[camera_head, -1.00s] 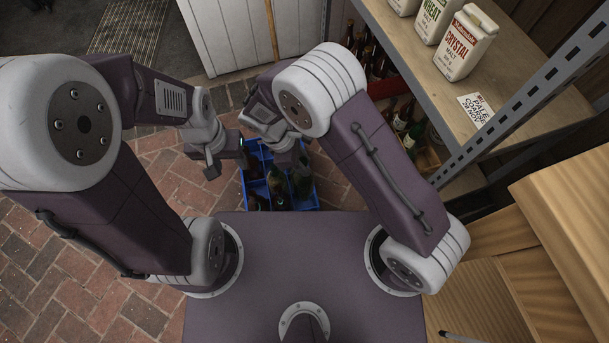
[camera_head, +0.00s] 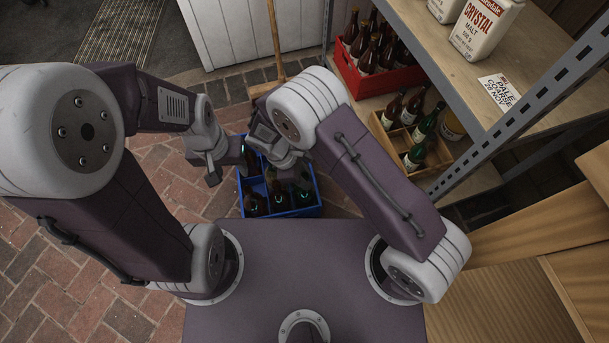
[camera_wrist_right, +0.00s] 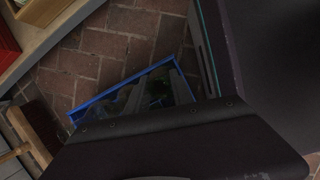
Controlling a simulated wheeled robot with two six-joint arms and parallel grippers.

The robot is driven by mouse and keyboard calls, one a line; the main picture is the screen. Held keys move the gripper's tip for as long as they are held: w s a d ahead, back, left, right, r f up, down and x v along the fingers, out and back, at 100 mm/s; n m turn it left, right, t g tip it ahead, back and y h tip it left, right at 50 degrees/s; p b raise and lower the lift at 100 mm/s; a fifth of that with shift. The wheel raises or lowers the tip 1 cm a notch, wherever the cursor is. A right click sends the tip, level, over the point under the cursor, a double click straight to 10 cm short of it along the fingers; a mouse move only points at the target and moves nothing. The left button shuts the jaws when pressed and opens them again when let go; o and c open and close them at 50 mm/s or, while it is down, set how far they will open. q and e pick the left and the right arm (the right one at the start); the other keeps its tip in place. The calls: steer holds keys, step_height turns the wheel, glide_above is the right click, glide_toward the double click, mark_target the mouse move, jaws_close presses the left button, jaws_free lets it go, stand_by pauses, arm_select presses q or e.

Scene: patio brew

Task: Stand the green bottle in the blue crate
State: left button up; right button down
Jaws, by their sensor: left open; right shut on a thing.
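The blue crate (camera_head: 309,212) stands on the brick floor in front of my base, with several dark bottles in its compartments. My right gripper (camera_head: 290,166) is over the crate's right part, pointing down, its fingers mostly hidden by my wrist. It is shut on the green bottle (camera_head: 303,194), which shows only in part, low at the crate's right side; I cannot tell whether its base rests on the crate floor. In the right wrist view, the crate (camera_wrist_right: 100,98) and some green glass (camera_wrist_right: 158,92) show behind my dark wrist parts. My left gripper (camera_head: 213,176) is open and empty, left of the crate.
A shelf stands at the right, with a red crate (camera_head: 347,72) of brown bottles and a wooden crate (camera_head: 440,178) holding brown and green bottles. White malt bags (camera_head: 478,30) stand on its upper board. A broom (camera_head: 273,45) leans at the back. Brick floor is free at left.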

arm_select(q)
steer(key=shift+f, duration=0.4)
arm_select(e)
steer(key=shift+f, duration=0.65)
steer(key=c, duration=1.1)
jaws_free()
